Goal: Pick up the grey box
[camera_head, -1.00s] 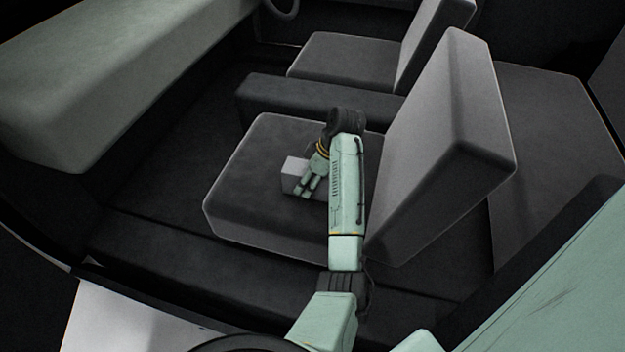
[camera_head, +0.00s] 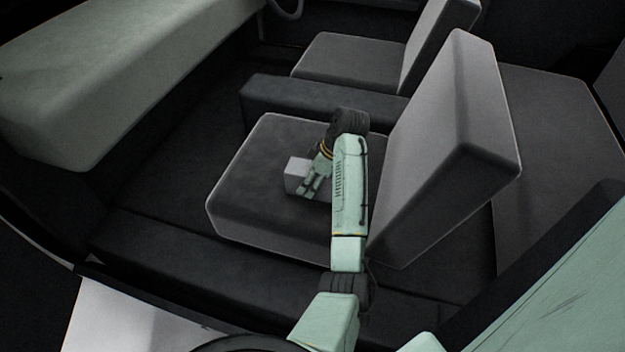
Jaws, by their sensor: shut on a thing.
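The grey box (camera_head: 295,168) is a small light-grey block over the cushion of the near seat (camera_head: 248,190). My gripper (camera_head: 304,186) reaches down at the box's right side and is shut on it. The gripper's fingers and wrist hide the right part of the box. I cannot tell whether the box touches the cushion or is slightly above it.
The near seat's backrest (camera_head: 450,150) rises close to the right of my arm. A dark console (camera_head: 320,98) lies behind the seat, with a second seat (camera_head: 345,58) beyond. A green-grey dashboard (camera_head: 110,80) is at the left. The dark floor between is clear.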

